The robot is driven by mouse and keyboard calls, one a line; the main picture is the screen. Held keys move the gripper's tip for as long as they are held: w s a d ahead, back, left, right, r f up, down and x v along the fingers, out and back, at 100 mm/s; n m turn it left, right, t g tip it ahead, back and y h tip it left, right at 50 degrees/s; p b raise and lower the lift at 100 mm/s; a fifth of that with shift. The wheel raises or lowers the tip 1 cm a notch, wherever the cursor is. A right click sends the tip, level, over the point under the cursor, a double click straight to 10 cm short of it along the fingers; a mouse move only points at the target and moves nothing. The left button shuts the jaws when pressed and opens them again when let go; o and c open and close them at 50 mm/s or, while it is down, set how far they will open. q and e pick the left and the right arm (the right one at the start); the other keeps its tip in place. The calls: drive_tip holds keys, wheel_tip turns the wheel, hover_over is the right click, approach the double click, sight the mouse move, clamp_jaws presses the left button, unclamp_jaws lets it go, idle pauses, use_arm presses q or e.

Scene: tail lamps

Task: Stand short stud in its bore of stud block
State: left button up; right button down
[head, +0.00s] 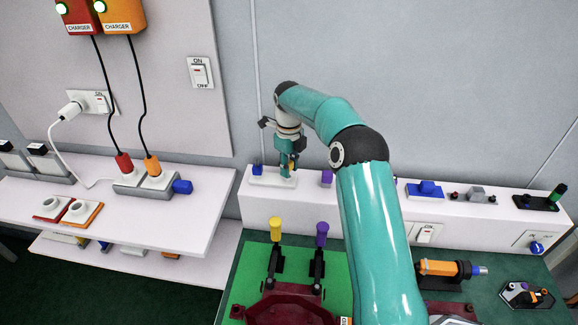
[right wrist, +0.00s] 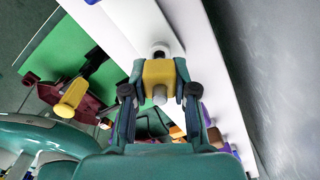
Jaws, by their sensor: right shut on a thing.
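My right gripper (head: 289,168) is over the left end of the white ledge. It is shut on a yellow piece with a grey rounded end (right wrist: 159,74), which seems to be the short stud; only a sliver of it shows in the head view. A low white block (head: 268,181), seemingly the stud block, sits under the gripper with a blue piece (head: 257,169) at its left end. In the right wrist view my right gripper (right wrist: 160,88) has both fingers against the yellow piece. Whether the stud's lower end touches a bore is hidden. My left gripper is out of view.
A purple piece (head: 327,177) stands on the ledge just right of the gripper. A blue block (head: 425,190) is further right. Yellow (head: 275,227) and purple (head: 322,232) handles rise from the green board in front. My right arm covers the ledge's middle.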

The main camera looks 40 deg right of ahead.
idle(0.5)
drive_tip(key=shift+f, duration=0.1)
drive_tip(key=shift+f+b, duration=0.8)
drive_tip(key=shift+f, duration=0.45)
drive_tip(key=c, duration=0.8)
unclamp_jaws()
drive_tip(key=shift+c, duration=0.2)
drive_tip(key=shift+r, duration=0.2)
wheel_tip(320, 180, up, 12)
drive_tip(key=shift+f, duration=0.2)
